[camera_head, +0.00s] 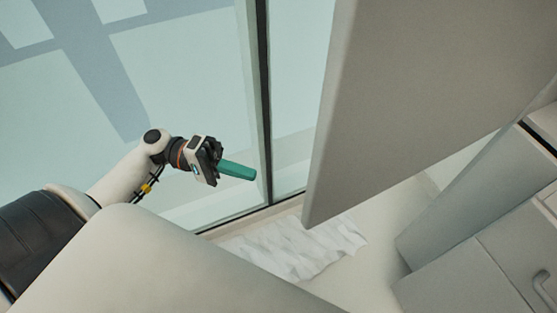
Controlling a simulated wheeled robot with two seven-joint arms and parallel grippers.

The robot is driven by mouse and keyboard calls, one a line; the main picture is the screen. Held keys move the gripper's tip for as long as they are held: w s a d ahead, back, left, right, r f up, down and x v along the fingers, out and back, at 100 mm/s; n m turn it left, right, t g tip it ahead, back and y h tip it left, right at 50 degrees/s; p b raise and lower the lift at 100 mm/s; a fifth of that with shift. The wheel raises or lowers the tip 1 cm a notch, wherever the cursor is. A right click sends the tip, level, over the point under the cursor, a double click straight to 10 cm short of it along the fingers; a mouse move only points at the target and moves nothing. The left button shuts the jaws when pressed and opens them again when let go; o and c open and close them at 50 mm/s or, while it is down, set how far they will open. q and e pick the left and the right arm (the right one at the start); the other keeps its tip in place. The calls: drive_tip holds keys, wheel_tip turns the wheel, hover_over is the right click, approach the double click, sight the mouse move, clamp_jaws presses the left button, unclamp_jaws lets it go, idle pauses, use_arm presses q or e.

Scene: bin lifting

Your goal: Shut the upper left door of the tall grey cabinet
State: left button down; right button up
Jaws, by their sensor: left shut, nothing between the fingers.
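A large grey door panel (420,90) fills the upper right of the head view. It stands open, swung out, with its near edge and lower corner facing me. Grey cabinet fronts (460,290) show at the lower right, with a curved handle at the picture's edge. My left gripper (254,174) has teal fingers, shut together with nothing between them. It is left of the door, and a gap shows between the fingertips and the door's edge. The door's hinge side is cut off or hidden. My right gripper is out of view.
A glass wall with a dark upright frame (262,90) stands behind my left gripper. Crumpled white sheets (290,250) lie on the pale floor below the door. Another grey panel (465,190) juts out at the right, below the door.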

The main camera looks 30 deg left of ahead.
use_arm(q)
drive_tip(key=d+p, duration=0.2)
drive_tip(key=d, duration=1)
drive_tip(key=shift+s+d, duration=0.25)
drive_tip(key=shift+s, duration=0.1)
